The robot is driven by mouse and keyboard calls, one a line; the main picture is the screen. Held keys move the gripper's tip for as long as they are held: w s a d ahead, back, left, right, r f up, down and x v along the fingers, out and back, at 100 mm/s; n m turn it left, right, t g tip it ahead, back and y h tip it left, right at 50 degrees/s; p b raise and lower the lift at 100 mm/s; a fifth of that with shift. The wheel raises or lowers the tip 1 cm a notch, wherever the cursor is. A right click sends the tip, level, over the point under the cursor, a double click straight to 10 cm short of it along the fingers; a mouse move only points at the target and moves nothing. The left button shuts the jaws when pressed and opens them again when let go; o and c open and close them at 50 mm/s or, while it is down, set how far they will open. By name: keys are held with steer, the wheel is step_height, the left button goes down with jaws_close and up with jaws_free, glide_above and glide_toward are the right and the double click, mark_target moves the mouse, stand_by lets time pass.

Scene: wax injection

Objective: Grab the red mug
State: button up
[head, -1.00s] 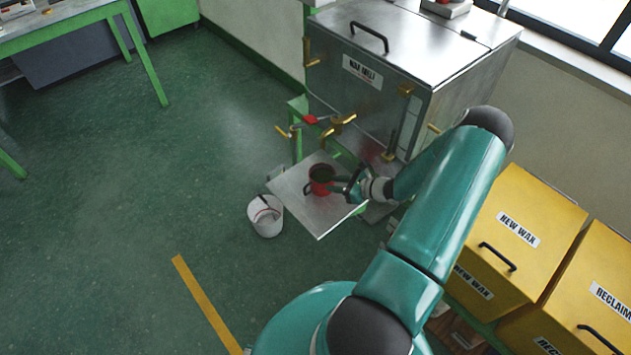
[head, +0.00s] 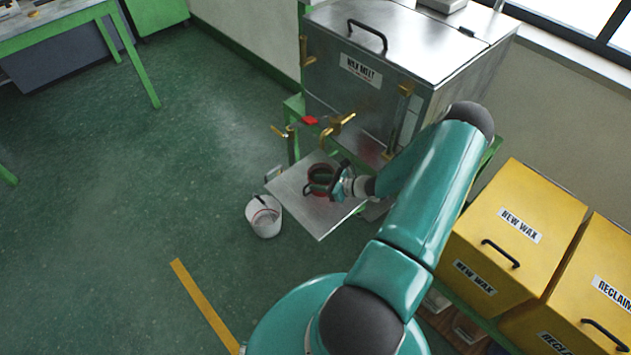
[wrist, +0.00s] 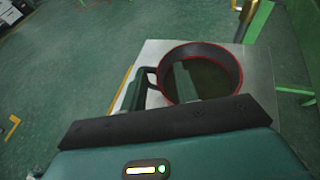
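The red mug (head: 320,169) stands upright on a metal shelf below the wax melt tank's taps. Its inside looks dark, and its handle (wrist: 152,78) points left in the wrist view. My gripper (head: 325,187) is at the near side of the mug and hides part of it. In the wrist view, my gripper (wrist: 158,82) is open. Its right finger overlaps the mug's opening and its left finger is outside, left of the handle. The handle and near-left wall lie between the fingers. I cannot tell whether either finger touches the mug.
The metal shelf (head: 318,222) sticks out from the wax melt tank (head: 375,95), with brass taps (head: 338,127) above the mug. A white bucket (head: 263,217) stands on the floor to the left. Yellow wax bins (head: 515,230) stand at right.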

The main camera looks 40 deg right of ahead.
steer(key=shift+w+f, duration=0.2)
steer(key=shift+w, duration=0.05)
steer(key=shift+s+r, duration=0.1)
jaws_close()
steer(key=shift+s, duration=0.1)
steer(key=shift+d+f, duration=0.15)
steer(key=shift+f, duration=0.05)
stand_by(0.9)
